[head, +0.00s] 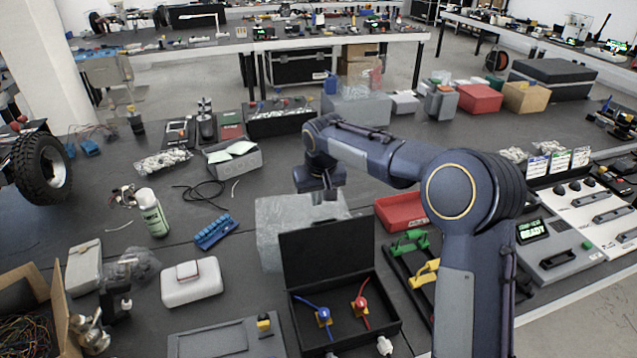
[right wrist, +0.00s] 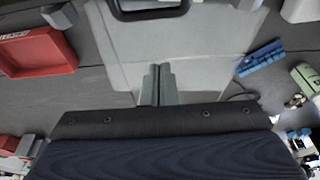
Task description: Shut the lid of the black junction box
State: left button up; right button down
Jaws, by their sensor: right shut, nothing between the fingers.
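The black junction box (head: 385,337) stands open at the front of the bench in the head view. Its lid (head: 325,252) stands upright along the box's far side. Inside are a blue lead (head: 323,315) and a red lead (head: 360,305). My right gripper (head: 329,194) is beyond and above the lid, over a grey case, with a gap to the lid's top edge. In the right wrist view its fingers (right wrist: 158,84) are together and empty. I cannot clearly make out the lid in that view. My left gripper is not in view.
The grey case (head: 275,220) lies just behind the lid, under my right gripper; its handle (right wrist: 150,10) shows in the wrist view. A red tray (head: 400,212) and a rack with green and yellow handles (head: 424,272) stand to the right. A white case (head: 191,282) is at left.

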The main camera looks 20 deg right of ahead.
jog(key=shift+x, duration=1.05)
jog(key=s, duration=0.3)
jog(key=shift+s+d+r, duration=0.1)
jog(key=shift+s+r, duration=0.1)
jog(key=shift+r, duration=0.05)
jog(key=shift+s+f+p, duration=0.1)
jog(key=shift+s+p, duration=0.2)
jog(key=shift+s, duration=0.05)
